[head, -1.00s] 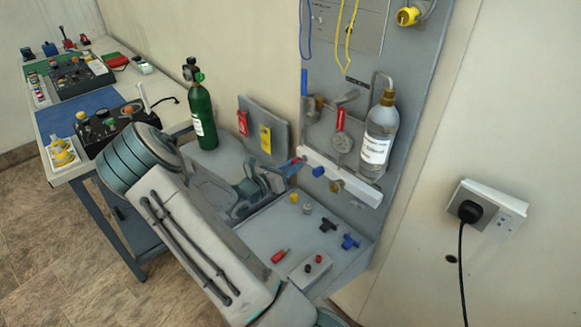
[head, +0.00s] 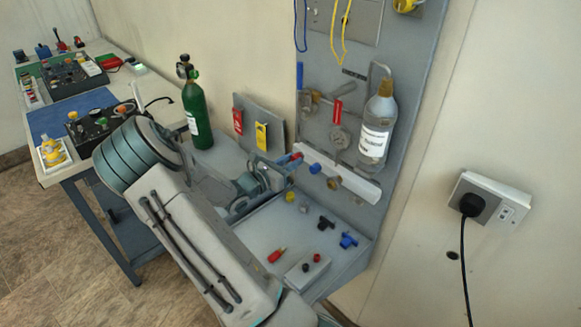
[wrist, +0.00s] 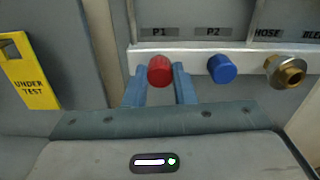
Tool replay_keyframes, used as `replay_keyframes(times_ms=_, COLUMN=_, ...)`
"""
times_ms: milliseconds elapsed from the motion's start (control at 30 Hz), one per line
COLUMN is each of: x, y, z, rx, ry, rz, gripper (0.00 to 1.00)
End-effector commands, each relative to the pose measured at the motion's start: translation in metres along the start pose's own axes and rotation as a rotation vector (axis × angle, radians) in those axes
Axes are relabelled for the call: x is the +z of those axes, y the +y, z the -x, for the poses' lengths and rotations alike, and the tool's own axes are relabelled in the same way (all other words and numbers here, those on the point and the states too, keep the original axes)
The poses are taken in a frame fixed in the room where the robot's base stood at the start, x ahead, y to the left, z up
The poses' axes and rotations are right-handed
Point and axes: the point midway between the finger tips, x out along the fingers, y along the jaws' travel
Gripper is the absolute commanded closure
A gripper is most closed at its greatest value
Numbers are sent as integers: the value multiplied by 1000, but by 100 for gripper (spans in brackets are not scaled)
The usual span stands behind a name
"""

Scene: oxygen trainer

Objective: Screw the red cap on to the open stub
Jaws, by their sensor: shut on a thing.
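The red cap (wrist: 160,71) sits between the two blue fingers of my gripper (wrist: 159,84), in front of the white rail (wrist: 190,60) under the label P1. My gripper is shut on it. In the head view the red cap (head: 297,157) shows small at the left end of the rail, at the tip of my gripper (head: 291,161). The open stub is not visible; the cap hides the place under P1, so I cannot tell whether cap and stub touch. A blue cap (wrist: 222,68) is on the rail under P2, right of my gripper.
A brass fitting (wrist: 287,70) sits right of the blue cap under HOSE. A yellow UNDER TEST tag (wrist: 28,75) hangs at left. A bottle (head: 376,135) stands above the rail. Loose knobs and a red-handled piece (head: 277,255) lie on the shelf below. A green cylinder (head: 199,120) stands behind my arm.

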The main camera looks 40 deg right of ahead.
Motion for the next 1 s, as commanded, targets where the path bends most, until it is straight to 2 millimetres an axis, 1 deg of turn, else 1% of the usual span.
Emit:
replay_keyframes(times_ms=333, x=0, y=0, z=0, rx=0, ry=0, rz=-25, gripper=96)
replay_keyframes(times_ms=500, x=-5, y=0, z=0, rx=0, ry=0, rz=-152, gripper=96)
replay_keyframes(times_ms=700, x=-2, y=0, z=0, rx=-1, ry=-1, rz=-297, gripper=96)
replay_keyframes(times_ms=1000, x=1, y=-1, z=0, rx=-1, ry=0, rz=-317, gripper=96)
